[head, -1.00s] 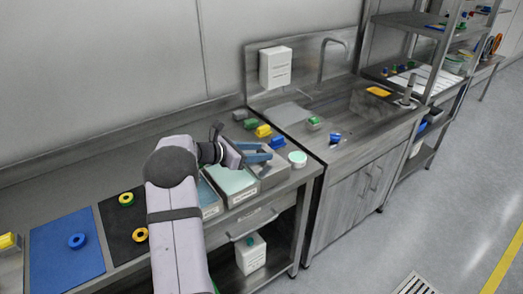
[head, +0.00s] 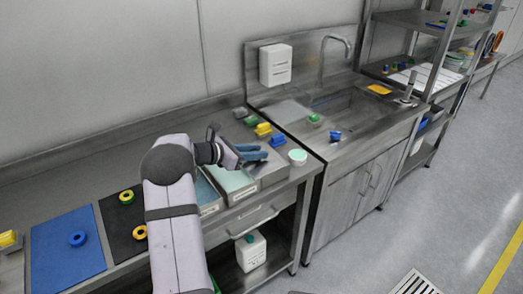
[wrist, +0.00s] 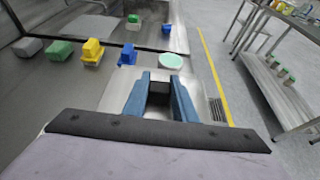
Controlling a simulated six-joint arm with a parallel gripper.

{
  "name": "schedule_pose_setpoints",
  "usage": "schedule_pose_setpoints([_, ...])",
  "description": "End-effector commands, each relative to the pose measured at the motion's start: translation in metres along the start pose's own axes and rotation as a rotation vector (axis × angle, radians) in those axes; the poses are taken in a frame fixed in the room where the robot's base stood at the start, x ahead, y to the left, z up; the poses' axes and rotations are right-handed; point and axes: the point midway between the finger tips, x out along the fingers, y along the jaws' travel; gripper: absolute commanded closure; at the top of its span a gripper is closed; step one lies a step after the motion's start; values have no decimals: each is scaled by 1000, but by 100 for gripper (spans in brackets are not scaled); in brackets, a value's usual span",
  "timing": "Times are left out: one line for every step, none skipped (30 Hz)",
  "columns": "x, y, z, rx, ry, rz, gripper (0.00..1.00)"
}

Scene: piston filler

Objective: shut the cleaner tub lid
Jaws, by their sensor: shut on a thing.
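My gripper (head: 263,152), with blue fingers, is over the rightmost grey steel tub (head: 272,178) in the row on the counter.
A mint round container (head: 298,157) stands just right of the tub. Yellow (head: 263,130), green (head: 251,121) and blue (head: 277,139) blocks stand behind. An open tub with pale contents (head: 233,180) is at left. The sink (head: 355,105) lies beyond.

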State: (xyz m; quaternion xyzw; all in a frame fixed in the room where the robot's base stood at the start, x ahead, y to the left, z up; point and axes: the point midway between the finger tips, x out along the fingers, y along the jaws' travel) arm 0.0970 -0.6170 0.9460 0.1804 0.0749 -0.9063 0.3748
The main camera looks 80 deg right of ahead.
Motion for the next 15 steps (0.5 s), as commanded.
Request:
schedule_pose_setpoints([-14, 2, -6, -2, 2, 7, 100])
schedule_pose_setpoints([-23, 2, -10, -2, 2, 8, 100])
schedule_pose_setpoints([-34, 2, -14, -4, 2, 8, 100])
schedule_pose_setpoints([-42, 3, -17, -2, 1, 9, 100])
schedule_pose_setpoints([-50, 2, -20, -2, 1, 8, 100])
schedule_pose_setpoints([-60, 2, -24, -2, 2, 8, 100])
schedule_pose_setpoints([-67, 2, -27, -3, 1, 8, 100])
schedule_pose_setpoints([-72, 2, -29, -2, 1, 7, 100])
schedule_pose_setpoints([-80, 2, -32, -1, 2, 7, 100])
schedule_pose_setpoints([-84, 1, -34, -1, 1, 6, 100])
schedule_pose_setpoints([-87, 1, -35, -1, 1, 5, 100])
schedule_pose_setpoints([-91, 1, -37, -1, 1, 5, 100])
schedule_pose_setpoints([-93, 1, -38, 0, 1, 5, 100])
schedule_pose_setpoints([-94, 0, -38, 0, 1, 4, 100])
schedule_pose_setpoints([-94, 0, -39, 1, 1, 4, 100])
